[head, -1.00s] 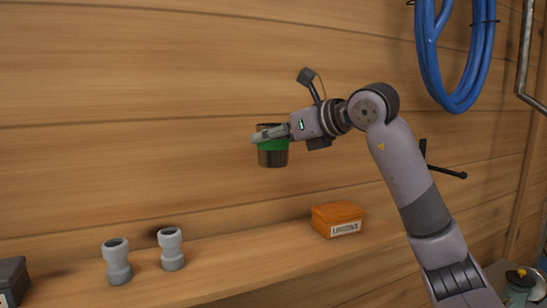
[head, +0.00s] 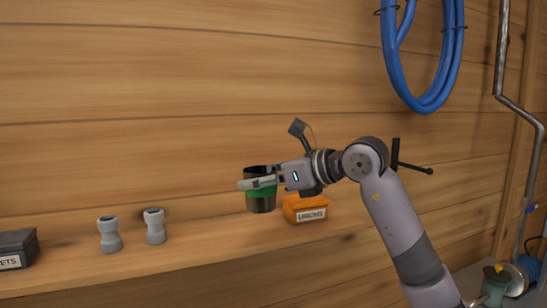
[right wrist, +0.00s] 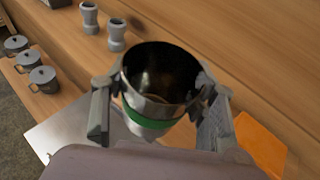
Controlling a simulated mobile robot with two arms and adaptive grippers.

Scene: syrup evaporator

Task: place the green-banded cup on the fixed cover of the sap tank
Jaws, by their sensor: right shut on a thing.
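The green-banded cup (head: 261,198) is a dark metal cup with a green band, held upright in my right gripper (head: 262,181). In the head view it hangs in front of the wooden wall, near the orange box. In the right wrist view the cup (right wrist: 155,85) sits between the two fingers of my right gripper (right wrist: 160,108), and its open top faces the camera. It looks empty, though its inside is dark. My left gripper is not in view.
A wooden shelf (head: 180,262) holds two grey pipe unions (head: 109,234), a dark labelled box (head: 17,249) and an orange box (head: 304,208). Blue hose coils (head: 425,60) hang on the wall. Several lidded grey mugs (right wrist: 43,79) and a pale flat sheet (right wrist: 75,125) lie lower down.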

